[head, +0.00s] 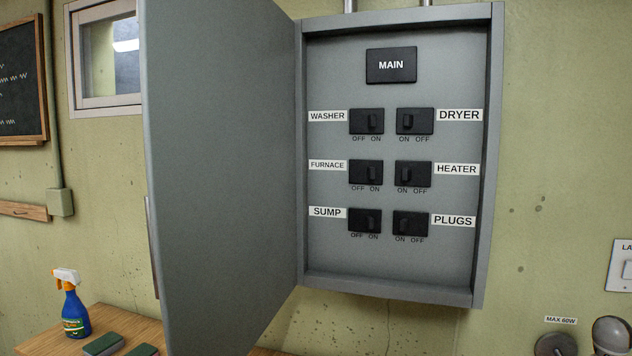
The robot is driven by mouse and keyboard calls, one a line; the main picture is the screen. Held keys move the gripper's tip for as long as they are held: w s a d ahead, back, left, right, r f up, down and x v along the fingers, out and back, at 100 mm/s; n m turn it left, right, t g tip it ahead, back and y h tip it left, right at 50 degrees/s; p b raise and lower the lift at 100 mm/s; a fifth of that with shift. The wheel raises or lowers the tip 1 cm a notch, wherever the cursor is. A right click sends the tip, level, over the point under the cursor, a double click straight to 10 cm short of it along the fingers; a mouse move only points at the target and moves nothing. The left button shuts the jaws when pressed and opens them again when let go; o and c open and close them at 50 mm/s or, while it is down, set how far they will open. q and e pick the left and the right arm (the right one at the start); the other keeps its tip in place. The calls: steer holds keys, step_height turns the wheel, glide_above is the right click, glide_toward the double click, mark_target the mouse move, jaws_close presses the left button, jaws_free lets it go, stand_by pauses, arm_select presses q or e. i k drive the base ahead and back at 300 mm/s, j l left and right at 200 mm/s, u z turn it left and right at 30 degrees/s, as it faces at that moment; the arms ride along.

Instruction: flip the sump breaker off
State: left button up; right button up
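The grey breaker panel (400,291) hangs on the wall with its door (220,170) swung open to the left. The sump breaker (359,221) is the lowest black switch in the left column, beside the white SUMP label (327,212). OFF is printed under its left side and ON under its right side. Its toggle (372,223) sits to the right, over ON. Neither of my grippers is in view.
Washer (358,121), furnace (357,172), dryer (421,121), heater (419,173) and plugs (418,225) breakers surround it, toggles at ON. The open door stands out at left. A spray bottle (74,310) stands on a wooden table (125,322) at lower left.

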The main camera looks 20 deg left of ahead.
mark_target(369, 220)
steer(key=j+z, duration=0.1)
steer(key=j, duration=0.3)
steer(key=k+j, duration=0.15)
steer(key=j, duration=0.25)
steer(key=k+j+z, duration=0.15)
steer(key=j, duration=0.65)
steer(key=k+j+z, duration=0.15)
steer(key=j, duration=0.25)
steer(key=i+l, duration=0.1)
steer(key=l, duration=0.15)
steer(key=i+l, duration=0.1)
steer(key=l, duration=0.2)
steer(key=j+z, duration=0.1)
steer(key=z, duration=0.3)
steer(key=j+z, duration=0.1)
steer(key=z, duration=0.3)
steer(key=j+z, duration=0.15)
steer(key=z, duration=0.25)
steer(key=j+z, duration=0.1)
steer(key=z, duration=0.3)
